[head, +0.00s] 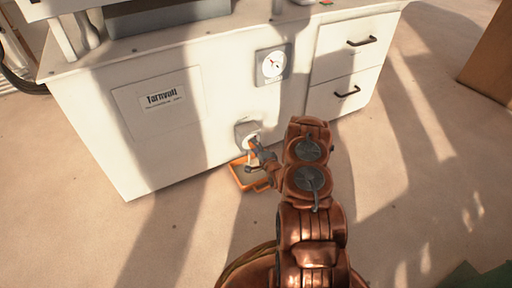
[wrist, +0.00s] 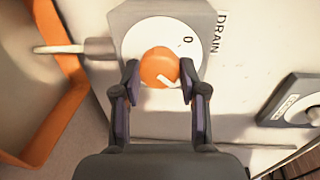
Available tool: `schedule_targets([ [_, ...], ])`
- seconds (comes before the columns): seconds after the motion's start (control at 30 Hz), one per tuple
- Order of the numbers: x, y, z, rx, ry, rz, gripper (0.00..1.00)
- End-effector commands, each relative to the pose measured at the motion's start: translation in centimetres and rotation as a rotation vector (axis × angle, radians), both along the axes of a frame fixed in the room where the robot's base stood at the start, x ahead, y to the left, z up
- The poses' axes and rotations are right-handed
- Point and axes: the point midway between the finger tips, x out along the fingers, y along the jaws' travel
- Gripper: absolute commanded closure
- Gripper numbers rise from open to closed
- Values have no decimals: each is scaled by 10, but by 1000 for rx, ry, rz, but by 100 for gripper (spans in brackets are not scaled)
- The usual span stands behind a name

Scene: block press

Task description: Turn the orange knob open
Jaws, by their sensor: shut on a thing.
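The orange knob (wrist: 159,67) sits on a round white dial with a "0" mark, on a grey plate (wrist: 119,17) labelled "DRAIN" on the cabinet front. A pale pointer line on the knob points toward the lower right, away from the "0". My gripper (wrist: 158,84) has one finger on each side of the knob and is shut on it. In the head view my gripper (head: 262,155) reaches the low front of the white cabinet (head: 230,95), and the knob is mostly hidden behind it.
An orange tray (head: 239,181) lies on the floor below the knob; its rim (wrist: 68,115) shows at left in the wrist view. A pale spout (wrist: 75,49) sticks out beside the plate. A gauge (head: 272,64) and two drawers (head: 344,88) are on the cabinet.

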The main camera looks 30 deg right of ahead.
Motion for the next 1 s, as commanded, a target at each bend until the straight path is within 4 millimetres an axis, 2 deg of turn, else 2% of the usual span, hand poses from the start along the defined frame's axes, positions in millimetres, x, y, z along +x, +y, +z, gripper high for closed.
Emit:
schedule_targets([
  [0.43,0,0,1,8,-3,0,92],
  [0.47,0,0,1,8,-3,0,55],
  [0.5,0,0,1,8,-3,0,50],
  [0.7,0,0,0,8,-2,0,32],
  [1.0,-1,0,0,8,-1,-1,32],
])
